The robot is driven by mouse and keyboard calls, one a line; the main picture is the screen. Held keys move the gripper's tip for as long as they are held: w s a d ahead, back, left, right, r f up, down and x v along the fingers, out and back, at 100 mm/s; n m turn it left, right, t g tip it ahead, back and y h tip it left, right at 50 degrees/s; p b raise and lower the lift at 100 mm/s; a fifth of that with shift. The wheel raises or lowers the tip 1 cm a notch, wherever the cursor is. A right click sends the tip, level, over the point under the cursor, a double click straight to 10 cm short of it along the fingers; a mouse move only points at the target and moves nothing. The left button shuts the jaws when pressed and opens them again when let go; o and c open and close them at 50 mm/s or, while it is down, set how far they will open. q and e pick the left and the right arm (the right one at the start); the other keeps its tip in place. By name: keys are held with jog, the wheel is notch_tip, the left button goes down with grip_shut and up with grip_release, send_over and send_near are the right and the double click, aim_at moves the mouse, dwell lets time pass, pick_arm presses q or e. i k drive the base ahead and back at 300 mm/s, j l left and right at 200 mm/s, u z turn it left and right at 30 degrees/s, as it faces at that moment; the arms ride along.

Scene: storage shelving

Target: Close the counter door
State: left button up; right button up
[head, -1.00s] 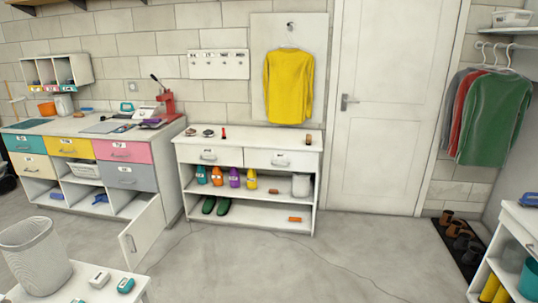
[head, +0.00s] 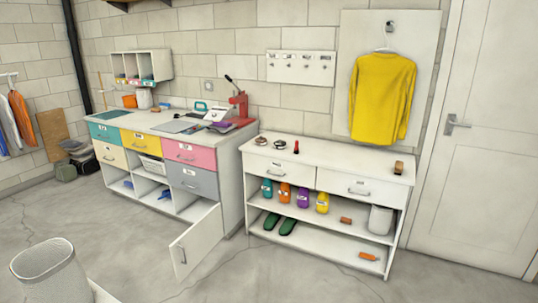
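The counter (head: 236,168) stands against the back wall, left of centre, with teal, yellow, pink, cream and grey drawers. Its white counter door (head: 197,240) is at the lower right end and stands open, swung out over the floor. A vertical handle (head: 182,255) is on the door near its free edge. The open compartment (head: 192,206) behind the door shows beneath the grey drawer. Neither of my grippers is in the head view.
A white shelf unit (head: 322,233) with bottles and green shoes stands right of the counter. A mesh bin (head: 48,273) on a white surface is at the lower left. Grey floor (head: 120,240) lies clear before the counter. A closed room door (head: 490,150) is at right.

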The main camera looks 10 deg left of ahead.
aim_at(187, 250)
jog(key=i+j+u, duration=0.15)
jog(key=i+u, duration=0.7)
jog(key=l, duration=0.75)
jog(key=i+l, duration=0.75)
jog(key=z, duration=0.05)
